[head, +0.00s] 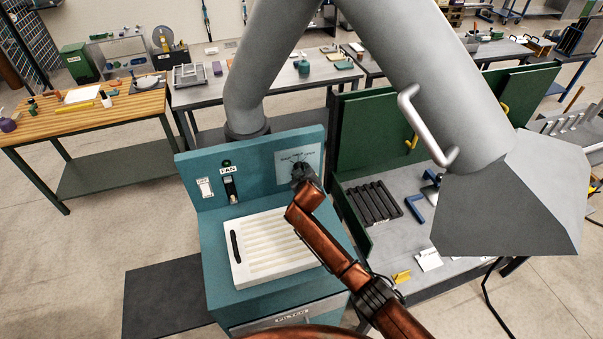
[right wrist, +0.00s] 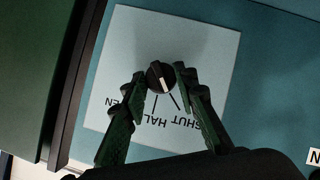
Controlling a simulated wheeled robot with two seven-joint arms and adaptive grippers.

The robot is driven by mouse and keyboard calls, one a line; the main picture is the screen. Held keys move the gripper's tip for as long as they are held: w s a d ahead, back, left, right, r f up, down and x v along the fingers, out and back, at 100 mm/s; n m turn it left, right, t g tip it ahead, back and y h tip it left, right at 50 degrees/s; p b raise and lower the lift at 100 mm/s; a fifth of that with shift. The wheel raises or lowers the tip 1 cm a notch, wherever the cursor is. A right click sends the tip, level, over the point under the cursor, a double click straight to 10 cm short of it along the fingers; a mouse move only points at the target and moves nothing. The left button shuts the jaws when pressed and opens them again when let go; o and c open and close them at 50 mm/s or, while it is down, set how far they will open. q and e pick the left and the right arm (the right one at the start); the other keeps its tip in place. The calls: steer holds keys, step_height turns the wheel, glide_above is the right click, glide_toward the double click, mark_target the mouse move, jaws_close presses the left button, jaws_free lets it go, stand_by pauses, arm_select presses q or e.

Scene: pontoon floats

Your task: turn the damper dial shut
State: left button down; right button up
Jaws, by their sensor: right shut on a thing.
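The damper dial (right wrist: 160,76) is a small black knob with a white pointer line, on a pale label plate (right wrist: 200,45) marked SHUT, HALF and a partly hidden OPEN. In the right wrist view the lettering is upside down. The pointer lies between the HALF and SHUT lines, seemingly nearer SHUT. My right gripper (right wrist: 161,74) is shut on the dial, one finger on each side. In the head view my right gripper (head: 300,172) covers the dial on the teal panel (head: 255,175). My left gripper is not in view.
A fan switch (head: 230,187) sits left of the plate on the panel. A white slatted filter (head: 265,245) lies on the teal cabinet below. A large grey duct and hood (head: 510,200) hang overhead at right. A green-backed bench (head: 420,225) stands close on the right.

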steer(key=shift+a+n+t+h+b, duration=0.15)
steer(key=shift+n+t+h+b, duration=0.15)
steer(key=shift+n+h+b, duration=0.2)
steer(key=shift+r, duration=0.1)
steer(key=o, duration=1.1)
steer(key=shift+o, duration=0.2)
steer(key=shift+s, duration=0.15)
steer(key=v, duration=1.1)
steer(key=shift+s, duration=0.3)
steer(key=shift+r, duration=0.15)
